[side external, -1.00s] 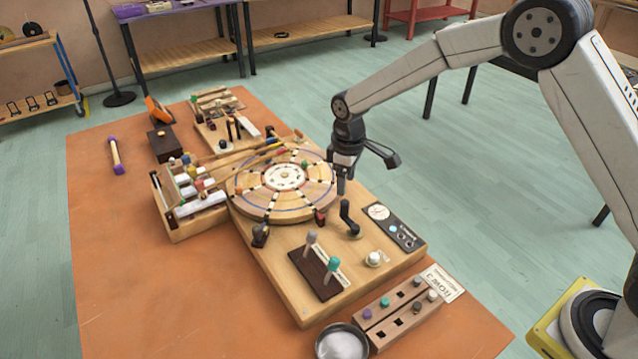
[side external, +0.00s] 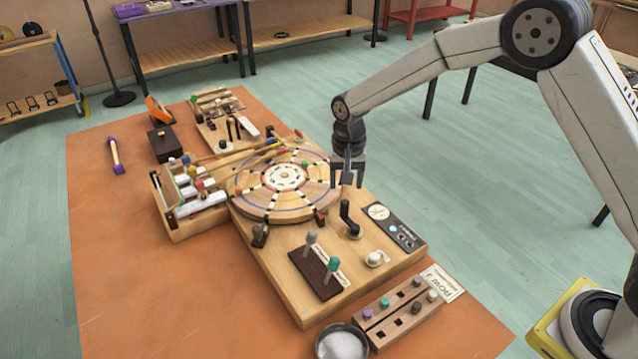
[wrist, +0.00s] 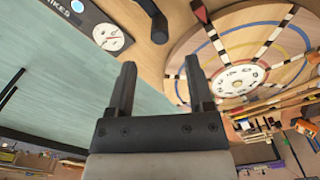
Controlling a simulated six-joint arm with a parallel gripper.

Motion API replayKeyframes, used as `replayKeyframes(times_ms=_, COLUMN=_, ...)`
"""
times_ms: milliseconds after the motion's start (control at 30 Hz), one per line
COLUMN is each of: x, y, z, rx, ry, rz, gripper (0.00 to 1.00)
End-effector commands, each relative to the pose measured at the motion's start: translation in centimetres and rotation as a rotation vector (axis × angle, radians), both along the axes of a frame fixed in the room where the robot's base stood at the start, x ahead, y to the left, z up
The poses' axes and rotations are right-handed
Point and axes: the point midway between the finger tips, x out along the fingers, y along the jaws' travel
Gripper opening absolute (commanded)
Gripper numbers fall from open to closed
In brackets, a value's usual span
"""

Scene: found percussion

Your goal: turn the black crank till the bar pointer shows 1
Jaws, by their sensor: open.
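The black crank (side external: 348,217) stands upright on the wooden board, just in front of the big round wheel. In the wrist view a dark piece of the crank (wrist: 153,18) shows at the top edge. My gripper (side external: 347,183) is open and empty above the board at the wheel's right edge, higher than the crank and apart from it. Its two fingers (wrist: 160,66) are spread in the wrist view. A white round dial (side external: 379,212) with small marks sits on the black panel right of the crank; it also shows in the wrist view (wrist: 108,37). I cannot read which number any pointer shows.
The segmented wheel (side external: 252,204) has pegs on it and a white marked hub (side external: 285,177). Two upright handles, grey (side external: 311,237) and teal (side external: 333,264), stand left of a white knob (side external: 375,258). A metal bowl (side external: 342,342) sits at the front.

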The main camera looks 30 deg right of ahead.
Motion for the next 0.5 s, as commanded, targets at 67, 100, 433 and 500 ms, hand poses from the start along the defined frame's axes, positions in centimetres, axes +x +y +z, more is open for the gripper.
replayKeyframes(times_ms=67, x=-0.01, y=0.0, z=-0.05, rx=0.0, ry=0.0, rz=-0.104, gripper=0.67)
replayKeyframes(times_ms=100, x=-0.03, y=-0.01, z=-0.06, rx=0.0, ry=0.0, rz=-0.157, gripper=0.67)
replayKeyframes(times_ms=433, x=-0.04, y=-0.01, z=-0.12, rx=0.0, ry=0.0, rz=-0.424, gripper=0.67)
replayKeyframes(times_ms=500, x=-0.04, y=-0.01, z=-0.12, rx=0.0, ry=0.0, rz=-0.439, gripper=0.67)
